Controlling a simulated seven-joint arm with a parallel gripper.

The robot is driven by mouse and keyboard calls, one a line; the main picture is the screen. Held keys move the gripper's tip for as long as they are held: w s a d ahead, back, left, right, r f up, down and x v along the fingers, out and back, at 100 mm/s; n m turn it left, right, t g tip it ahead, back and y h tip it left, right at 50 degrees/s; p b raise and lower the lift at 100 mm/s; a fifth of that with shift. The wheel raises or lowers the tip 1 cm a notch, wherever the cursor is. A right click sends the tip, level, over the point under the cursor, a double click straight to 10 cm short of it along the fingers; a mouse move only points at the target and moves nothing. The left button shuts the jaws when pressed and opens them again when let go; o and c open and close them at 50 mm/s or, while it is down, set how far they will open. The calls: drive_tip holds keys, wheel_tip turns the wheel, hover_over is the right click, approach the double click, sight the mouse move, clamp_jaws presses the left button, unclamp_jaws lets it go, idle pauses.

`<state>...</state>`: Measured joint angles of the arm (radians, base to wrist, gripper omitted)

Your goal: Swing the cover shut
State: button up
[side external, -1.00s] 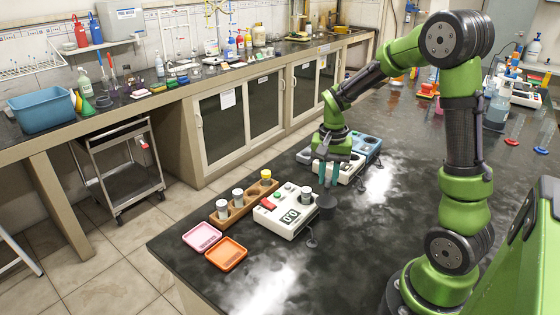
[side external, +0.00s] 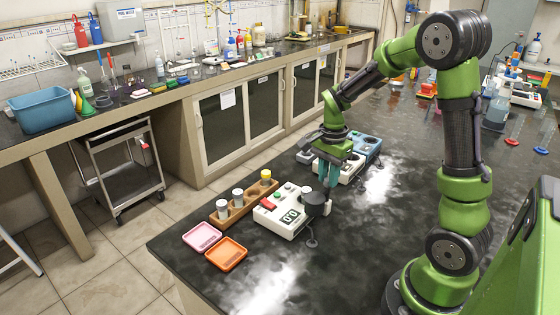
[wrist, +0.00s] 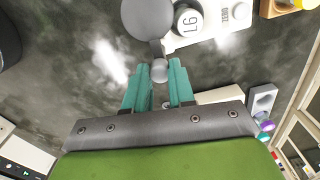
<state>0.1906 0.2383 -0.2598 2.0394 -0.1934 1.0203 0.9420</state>
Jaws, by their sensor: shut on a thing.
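The cover, a dark grey round disc (side external: 316,205), is at the right end of a white device (side external: 284,211) with a small display and a red part. In the wrist view the disc (wrist: 147,17) is at the top, with a short stem running to a round grey knob (wrist: 160,71). My gripper (side external: 328,186) reaches down beside the cover, above the bench. Its teal fingers (wrist: 160,80) are shut on the knob in the wrist view. The cover sits to the side of the device's top, not over its buttons.
A wooden rack (side external: 238,205) with capped vials stands left of the device. Pink (side external: 202,236) and orange (side external: 226,254) trays lie in front. A blue device (side external: 368,146) stands behind my gripper. The dark bench (side external: 350,260) is clear at the front right.

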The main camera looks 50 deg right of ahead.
drive_tip(key=m, duration=1)
drive_tip(key=o, duration=1.4)
drive_tip(key=shift+r, duration=3.5)
